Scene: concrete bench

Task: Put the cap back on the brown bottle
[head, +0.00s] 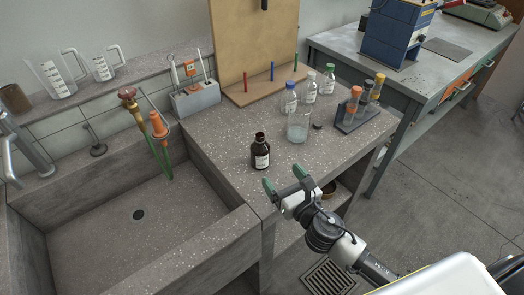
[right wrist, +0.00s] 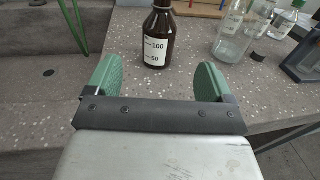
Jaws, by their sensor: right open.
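The brown bottle (head: 260,153) stands upright on the concrete bench, near the edge of the sink, with no cap on its neck. Its white label with marks shows in the right wrist view (right wrist: 157,45), and its top is cut off there. A small dark round piece, which looks like the cap (head: 317,125), lies on the bench right of the glass beaker. My right gripper (head: 285,180) is open and empty at the bench's front edge, short of the bottle. In the right wrist view the bottle stands beyond and between the green fingers (right wrist: 157,80). My left gripper is not in view.
The clear beaker (head: 298,127) stands right of the bottle, with capped clear bottles (head: 289,100) behind it. The sink (head: 120,215) lies left. Bare bench surrounds the brown bottle.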

